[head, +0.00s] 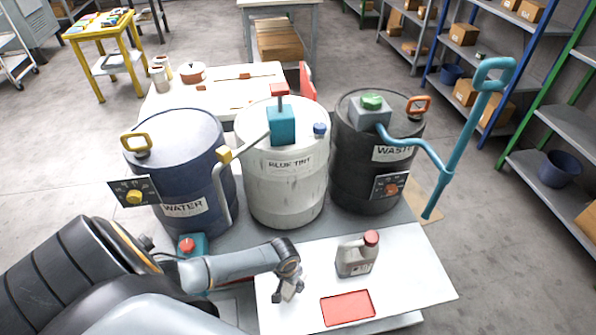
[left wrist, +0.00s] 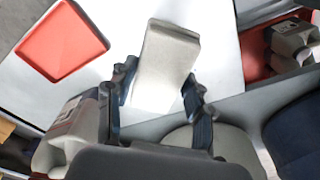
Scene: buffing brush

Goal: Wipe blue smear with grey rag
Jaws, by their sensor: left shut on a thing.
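My left gripper (head: 287,292) is over the white worktop left of the red tray. In the left wrist view its two fingers (left wrist: 158,92) stand either side of a pale grey folded rag (left wrist: 166,55), shut on it. The rag sticks out past the fingertips over the white surface; whether it touches the surface I cannot tell. In the head view the rag is small and mostly covered by the gripper. I cannot make out a blue smear in either view. My right gripper is not in view.
A red tray (head: 347,307) lies on the white worktop (head: 415,270); a grey jug with a red cap (head: 357,256) stands behind it. Blue (head: 178,165), white (head: 287,180) and black drums (head: 350,170) stand behind the worktop. A teal long-handled pump arm (head: 465,135) rises at right. The worktop's right part is clear.

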